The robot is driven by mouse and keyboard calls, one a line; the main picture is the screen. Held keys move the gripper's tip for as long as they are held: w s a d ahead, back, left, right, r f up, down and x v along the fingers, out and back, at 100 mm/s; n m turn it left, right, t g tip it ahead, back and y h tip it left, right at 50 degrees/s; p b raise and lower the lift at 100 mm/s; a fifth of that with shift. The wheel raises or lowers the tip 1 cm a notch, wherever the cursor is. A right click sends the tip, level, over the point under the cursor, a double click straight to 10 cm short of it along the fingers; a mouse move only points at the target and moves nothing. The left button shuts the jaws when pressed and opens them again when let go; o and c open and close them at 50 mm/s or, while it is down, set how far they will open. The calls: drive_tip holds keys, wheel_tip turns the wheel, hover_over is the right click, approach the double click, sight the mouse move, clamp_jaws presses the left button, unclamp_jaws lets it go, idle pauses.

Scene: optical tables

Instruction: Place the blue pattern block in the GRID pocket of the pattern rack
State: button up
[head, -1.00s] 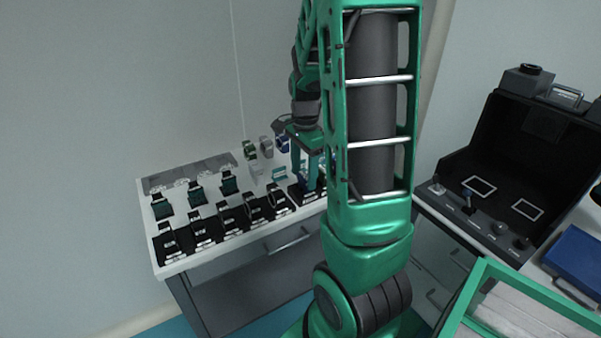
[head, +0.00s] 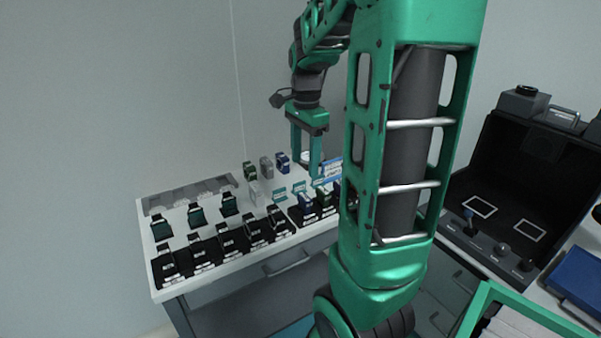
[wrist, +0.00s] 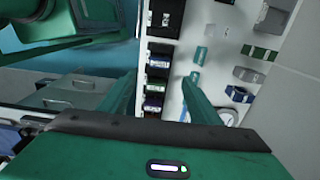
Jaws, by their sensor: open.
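A blue block (head: 305,204) sits in a black pocketed rack (head: 300,220) at the right of the white table's front row. A green block (head: 322,196) sits beside it, and a darker blue or purple one (wrist: 153,103) shows further along in the wrist view. Another blue block (head: 282,162) stands at the back of the table. Pocket lettering is too small to read, so I cannot tell which is GRID.
Green (head: 250,169) and grey (head: 266,165) blocks stand in the back row. Several black holders (head: 200,248) line the front left. A blue-and-white sign (head: 332,168) stands near my right finger. A dark open case (head: 500,205) is at the right.

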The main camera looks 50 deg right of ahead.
drive_tip(key=s+a+f+n, duration=0.1)
drive_tip(key=s+a+n, duration=0.4)
drive_tip(key=s+n, duration=0.2)
drive_tip(key=s+a+f+n, duration=0.2)
drive_tip(key=s+a+n, duration=0.4)
drive_tip(key=s, duration=0.4)
drive_tip(key=shift+s+a+f+n, duration=0.25)
drive_tip(key=shift+s+n, duration=0.15)
drive_tip(key=shift+n, duration=0.4)
